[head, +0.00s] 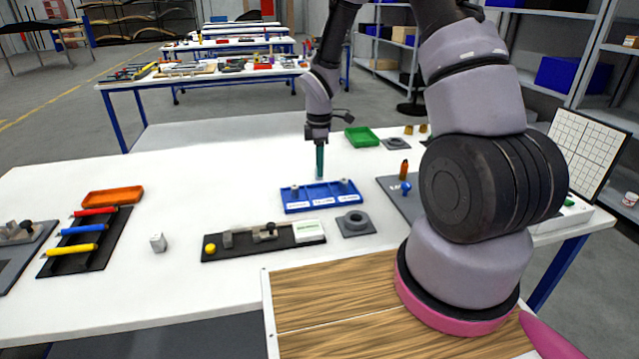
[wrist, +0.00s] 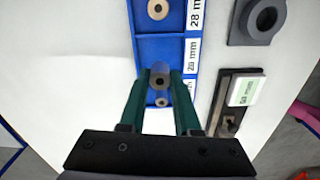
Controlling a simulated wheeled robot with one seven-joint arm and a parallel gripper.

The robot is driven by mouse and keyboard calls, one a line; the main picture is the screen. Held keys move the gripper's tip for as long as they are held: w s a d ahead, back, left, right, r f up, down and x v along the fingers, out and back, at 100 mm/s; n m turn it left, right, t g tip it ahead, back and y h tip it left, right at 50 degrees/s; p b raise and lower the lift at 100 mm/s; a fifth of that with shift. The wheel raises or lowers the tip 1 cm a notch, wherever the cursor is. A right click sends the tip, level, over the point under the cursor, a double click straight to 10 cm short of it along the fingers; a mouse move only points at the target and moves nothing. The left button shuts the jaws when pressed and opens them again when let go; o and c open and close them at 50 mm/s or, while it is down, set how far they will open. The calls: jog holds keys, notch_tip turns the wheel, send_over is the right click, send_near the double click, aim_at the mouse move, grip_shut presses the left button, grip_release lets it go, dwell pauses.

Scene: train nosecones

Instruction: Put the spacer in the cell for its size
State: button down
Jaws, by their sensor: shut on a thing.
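My gripper (head: 320,174) points straight down at the blue tray (head: 292,209), its teal fingertips just above or behind the tray's far edge. In the wrist view my gripper (wrist: 160,80) is shut on a grey spacer (wrist: 160,73), a short cylinder with a hole. The blue tray (wrist: 140,25) has three labelled cells in a row. One spacer (wrist: 157,8) lies in the 28 mm end cell and another (wrist: 162,101) in the opposite end cell, partly hidden by the held one. The middle cell (wrist: 158,52) looks empty. Its label is blurred.
A grey block with a round hole (head: 356,222) and a black gauge fixture (head: 225,252) stand in front of the tray. A green tray (head: 361,137) is behind. White table between is clear.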

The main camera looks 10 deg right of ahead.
aim_at(320, 180)
jog(key=shift+f, duration=2.5)
jog(key=shift+f, duration=0.1)
jog(key=c, duration=0.6)
grip_release()
